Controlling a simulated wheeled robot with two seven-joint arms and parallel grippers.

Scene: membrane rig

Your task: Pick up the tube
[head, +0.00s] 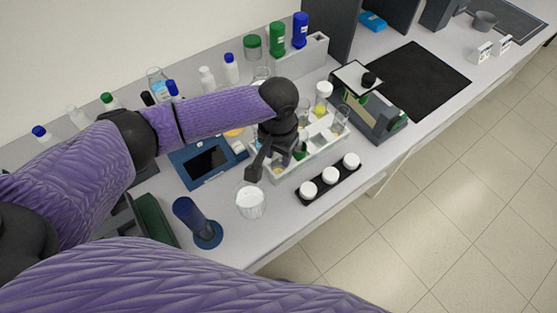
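My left gripper (276,165) points down over the near left end of a white rack (318,152). One dark finger reaches out to the left and stands well apart from the rest of the hand, so it looks open. I see nothing held in it. The rack holds clear vessels, one a tube-like glass (341,118) at its right end. A white-capped container with yellow contents (322,97) stands at its back. A small green item shows close to the gripper's right side, partly hidden. I cannot tell which item is the tube. My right gripper is out of view.
A white cup (250,203), a blue cylinder on a round base (196,222) and a black strip with three white-capped jars (330,182) stand in front. A blue device with a dark screen (207,163) lies left. A microscope-like instrument (372,110) stands right.

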